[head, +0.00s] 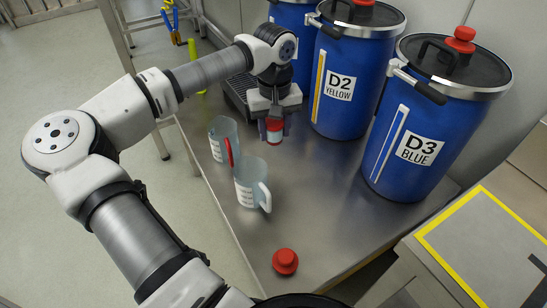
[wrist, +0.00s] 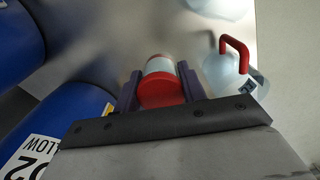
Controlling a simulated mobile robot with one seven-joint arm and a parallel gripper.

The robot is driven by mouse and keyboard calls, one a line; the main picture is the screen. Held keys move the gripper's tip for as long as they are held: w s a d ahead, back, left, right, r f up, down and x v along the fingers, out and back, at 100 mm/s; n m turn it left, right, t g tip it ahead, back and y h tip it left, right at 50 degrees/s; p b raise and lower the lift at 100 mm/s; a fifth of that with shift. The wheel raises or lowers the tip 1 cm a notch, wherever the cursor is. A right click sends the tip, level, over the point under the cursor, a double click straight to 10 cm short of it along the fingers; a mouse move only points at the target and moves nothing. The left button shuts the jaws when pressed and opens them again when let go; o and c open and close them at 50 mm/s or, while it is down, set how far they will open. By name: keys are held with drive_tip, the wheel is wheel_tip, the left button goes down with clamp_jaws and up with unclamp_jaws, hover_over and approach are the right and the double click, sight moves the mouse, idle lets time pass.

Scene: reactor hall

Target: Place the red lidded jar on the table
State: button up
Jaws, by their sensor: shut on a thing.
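The red lidded jar (head: 274,131) is small, with a red lid and a pale body, and hangs upright above the steel table (head: 312,190) in the head view. My gripper (head: 273,122) points down and is shut on the jar. In the wrist view the jar (wrist: 160,86) sits between the two dark fingers of my gripper (wrist: 160,90), its red lid towards the camera. In the head view I cannot tell the exact gap between the jar's base and the table.
Measuring jugs, one with a red handle (head: 229,152) and one with a white handle (head: 250,186), stand left of the jar. Blue drums D2 (head: 335,105) and D3 (head: 440,115) stand behind and right. A red knob-like cap (head: 285,261) lies at the front. The table's middle is clear.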

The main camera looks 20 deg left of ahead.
sight(274, 122)
wheel_tip(274, 122, down, 9)
drive_tip(key=shift+r+b, duration=0.2)
drive_tip(key=shift+b, duration=0.95)
drive_tip(key=shift+f, duration=0.15)
drive_tip(key=o, duration=1.1)
drive_tip(key=shift+c, duration=0.2)
wheel_tip(274, 122, up, 12)
drive_tip(key=p, duration=0.3)
drive_tip(key=shift+r+p, duration=0.2)
drive_tip(key=shift+p, duration=0.2)
